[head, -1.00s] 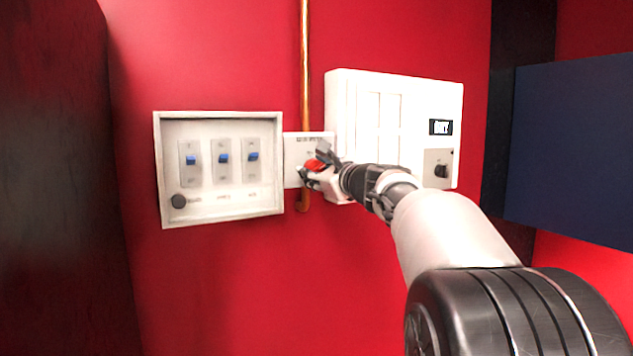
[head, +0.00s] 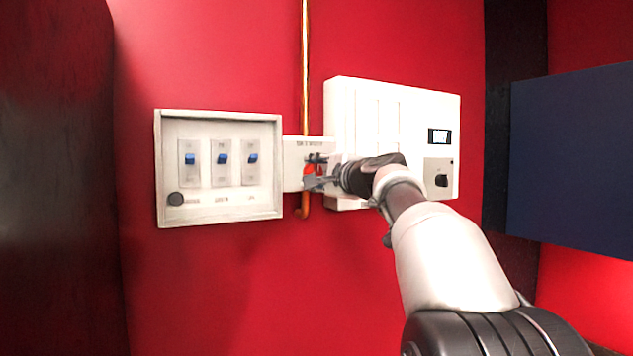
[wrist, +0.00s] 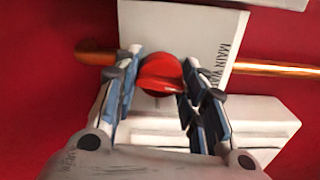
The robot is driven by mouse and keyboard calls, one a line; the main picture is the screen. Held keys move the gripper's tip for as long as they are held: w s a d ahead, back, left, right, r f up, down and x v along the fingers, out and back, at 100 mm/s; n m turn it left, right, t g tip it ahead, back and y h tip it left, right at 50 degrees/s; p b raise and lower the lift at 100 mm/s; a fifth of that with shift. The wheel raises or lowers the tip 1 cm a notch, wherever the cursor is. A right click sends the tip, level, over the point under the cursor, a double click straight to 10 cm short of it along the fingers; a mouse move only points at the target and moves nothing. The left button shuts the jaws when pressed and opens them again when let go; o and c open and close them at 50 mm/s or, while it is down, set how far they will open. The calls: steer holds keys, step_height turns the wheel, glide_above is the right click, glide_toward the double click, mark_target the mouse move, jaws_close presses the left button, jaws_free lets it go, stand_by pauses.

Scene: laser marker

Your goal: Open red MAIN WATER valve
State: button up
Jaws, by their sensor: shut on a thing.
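The red valve handle (wrist: 160,73) sits on a white plate (wrist: 200,25) lettered "MAIN WA…", the rest of the word being covered. In the wrist view my gripper (wrist: 158,85) has one finger on each side of the handle and is shut on it. In the head view the red handle (head: 309,169) shows only in part, behind my gripper (head: 316,173). The white plate (head: 295,180) is on the red wall between two white boxes. A copper pipe (head: 305,60) runs down to the plate and shows again below it.
A dark blue panel (head: 570,150) stands far right.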

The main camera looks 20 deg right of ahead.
steer(key=shift+n+b, duration=0.35)
steer(key=shift+n, duration=0.55)
steer(key=o, duration=1.1)
steer(key=shift+c, duration=0.2)
steer(key=shift+s, duration=0.1)
steer(key=s, duration=1.2)
steer(key=shift+d, duration=0.2)
